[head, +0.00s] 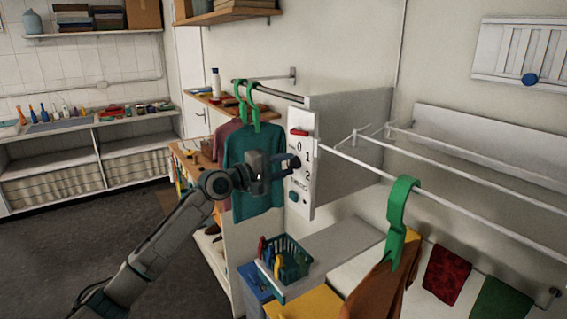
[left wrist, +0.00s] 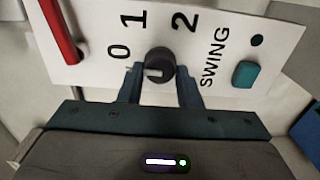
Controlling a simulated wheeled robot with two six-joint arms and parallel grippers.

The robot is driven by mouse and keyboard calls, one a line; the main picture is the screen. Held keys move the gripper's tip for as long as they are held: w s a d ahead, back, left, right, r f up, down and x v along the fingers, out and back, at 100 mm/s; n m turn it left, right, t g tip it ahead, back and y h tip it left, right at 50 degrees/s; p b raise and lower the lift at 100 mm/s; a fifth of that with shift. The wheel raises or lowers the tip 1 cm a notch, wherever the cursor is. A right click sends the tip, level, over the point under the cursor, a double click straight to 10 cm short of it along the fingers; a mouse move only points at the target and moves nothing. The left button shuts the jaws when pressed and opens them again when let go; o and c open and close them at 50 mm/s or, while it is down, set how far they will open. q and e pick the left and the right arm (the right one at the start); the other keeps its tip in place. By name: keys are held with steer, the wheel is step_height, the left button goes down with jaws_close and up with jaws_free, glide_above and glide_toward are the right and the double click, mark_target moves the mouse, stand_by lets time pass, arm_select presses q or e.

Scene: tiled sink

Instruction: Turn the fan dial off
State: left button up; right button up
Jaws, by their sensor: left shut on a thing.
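The fan dial (left wrist: 160,60) is a round dark knob on a white control panel (left wrist: 90,25) marked 0, 1, 2 and SWING. A pale mark shows on the knob's face, towards its lower left in the left wrist view, on the side nearer the 0; its exact setting is hard to tell. My left gripper (left wrist: 160,76) is shut on the dial, one finger on each side. In the head view the panel (head: 303,190) stands upright, and my left gripper (head: 288,164) reaches it from the left, covering most of the dial. My right gripper is not in view.
A red switch (head: 299,132) sits above the dial and a teal button (head: 294,196) below. Teal clothing (head: 255,190) on green hangers hangs behind my left gripper. A basket of pegs (head: 287,259) stands on a shelf below. Drying rails (head: 400,185) extend right.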

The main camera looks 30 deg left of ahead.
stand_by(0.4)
arm_select(q)
steer(key=o, duration=1)
steer(key=shift+c, duration=0.2)
steer(key=shift+s+a, duration=0.1)
steer(key=b+v, duration=0.1)
steer(key=v, duration=0.1)
steer(key=b+v, duration=0.1)
steer(key=v, duration=0.1)
steer(key=shift+f, duration=0.25)
steer(key=b, duration=1.6)
glide_toward(288, 165)
steer(key=s, duration=0.2)
steer(key=shift+s+a+r+b, duration=0.2)
steer(key=shift+a+b, duration=0.1)
steer(key=shift+b, duration=0.4)
